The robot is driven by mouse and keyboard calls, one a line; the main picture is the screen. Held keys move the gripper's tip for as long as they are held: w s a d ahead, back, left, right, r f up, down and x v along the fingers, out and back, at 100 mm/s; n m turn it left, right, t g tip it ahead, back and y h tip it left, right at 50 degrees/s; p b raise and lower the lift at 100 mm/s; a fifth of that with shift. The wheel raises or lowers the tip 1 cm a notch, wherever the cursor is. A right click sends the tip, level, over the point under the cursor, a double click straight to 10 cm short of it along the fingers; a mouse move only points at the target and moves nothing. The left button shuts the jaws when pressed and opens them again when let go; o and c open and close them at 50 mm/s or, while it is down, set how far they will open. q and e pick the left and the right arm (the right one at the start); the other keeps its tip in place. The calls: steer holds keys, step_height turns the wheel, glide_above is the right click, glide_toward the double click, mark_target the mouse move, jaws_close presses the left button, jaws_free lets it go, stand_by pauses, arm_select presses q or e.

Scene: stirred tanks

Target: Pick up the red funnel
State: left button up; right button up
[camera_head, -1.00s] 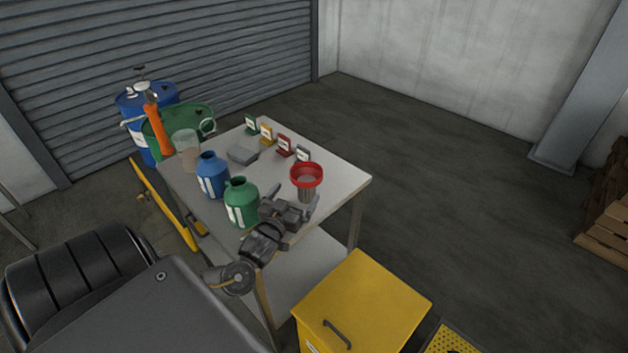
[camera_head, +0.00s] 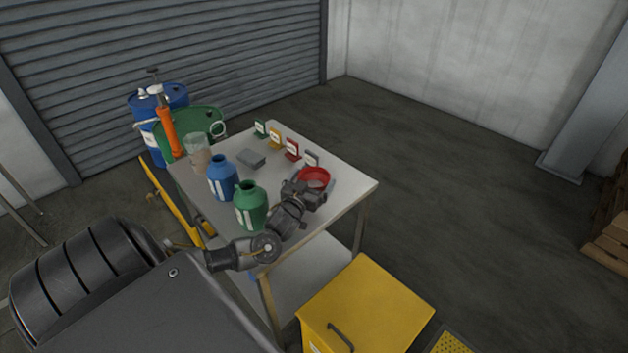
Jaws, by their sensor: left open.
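The red funnel (camera_head: 316,173) stands near the right edge of the table, its wide rim up. Its lower part is hidden behind my left gripper (camera_head: 314,181). That gripper is open, with its fingers on either side of the funnel, just below the rim. I cannot tell whether the fingers touch it. My right gripper is not in view.
On the table (camera_head: 345,185), a green bottle (camera_head: 250,207) and a blue bottle (camera_head: 222,178) stand close left of my arm. A clear jar (camera_head: 199,154), a grey block (camera_head: 251,158) and several small label stands are further back. A yellow cabinet (camera_head: 367,300) stands in front.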

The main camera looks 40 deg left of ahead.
arm_select(q)
steer(key=shift+x, duration=0.75)
steer(key=shift+d, duration=0.1)
steer(key=shift+c, duration=0.4)
steer(key=c, duration=0.6)
